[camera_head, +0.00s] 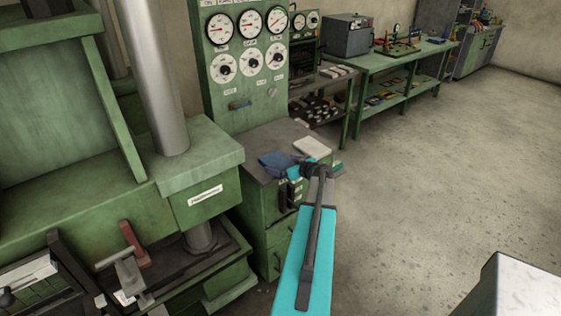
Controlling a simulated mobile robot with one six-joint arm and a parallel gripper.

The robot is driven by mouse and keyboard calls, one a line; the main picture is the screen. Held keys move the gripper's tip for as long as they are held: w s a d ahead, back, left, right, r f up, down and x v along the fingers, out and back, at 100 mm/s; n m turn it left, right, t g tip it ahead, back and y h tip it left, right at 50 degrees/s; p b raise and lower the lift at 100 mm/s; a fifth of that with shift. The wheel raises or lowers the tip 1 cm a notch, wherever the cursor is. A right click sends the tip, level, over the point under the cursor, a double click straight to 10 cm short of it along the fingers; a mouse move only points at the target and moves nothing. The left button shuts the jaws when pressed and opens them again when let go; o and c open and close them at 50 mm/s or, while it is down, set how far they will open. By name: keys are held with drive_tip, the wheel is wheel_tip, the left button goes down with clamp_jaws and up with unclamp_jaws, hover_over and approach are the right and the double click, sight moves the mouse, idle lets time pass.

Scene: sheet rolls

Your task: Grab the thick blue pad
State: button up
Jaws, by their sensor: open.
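A blue pad (275,160) lies on the dark top of a green cabinet (256,141), near the middle of the view. Its thickness is hard to judge at this size. My cyan arm reaches up from the bottom of the picture. My gripper (289,191) is small and dark at its far end, just to the right of and lower in the picture than the pad. It is open, and nothing shows between its fingers. I cannot tell whether it touches the cabinet front. My wrist hides part of the cabinet top.
A white pad (312,147) lies right of the blue one. A gauge panel (247,65) stands behind the cabinet. A large green press (190,160) with a grey column is at left. A green workbench (390,66) stands at the back. The concrete floor at right is mostly clear.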

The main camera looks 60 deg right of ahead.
sight(282, 164)
drive_tip(key=shift+w+d+f, duration=0.15)
drive_tip(key=shift+w+f, duration=0.1)
drive_tip(key=shift+w, duration=0.25)
drive_tip(key=c, duration=1)
drive_tip(key=shift+r, duration=0.2)
drive_tip(key=shift+r+b, duration=1.75)
drive_tip(key=shift+r, duration=3.1)
